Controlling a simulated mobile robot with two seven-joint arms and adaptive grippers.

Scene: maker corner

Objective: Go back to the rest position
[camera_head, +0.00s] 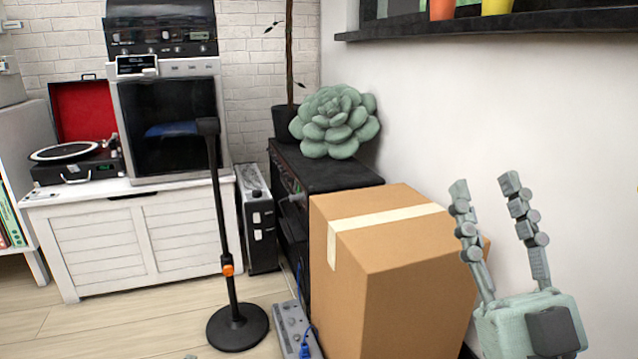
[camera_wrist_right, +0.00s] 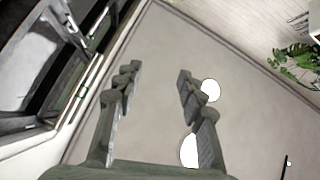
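My right gripper (camera_head: 488,186) is raised at the right of the head view, its two grey-green fingers pointing up and spread apart. It is open with nothing between the fingers. In the head view it appears in front of the white wall and overlaps the right edge of the cardboard box (camera_head: 405,270). The right wrist view also shows the open right gripper (camera_wrist_right: 157,80), with a plain pale surface behind the fingers. My left gripper is not in the head view.
A black stand (camera_head: 238,326) stands on the wooden floor left of the box. A power strip (camera_head: 296,330) with a blue cable lies beside the box. A black cabinet (camera_head: 330,172) bears a green succulent-shaped cushion (camera_head: 335,122). A dark shelf (camera_head: 480,26) juts from the wall above.

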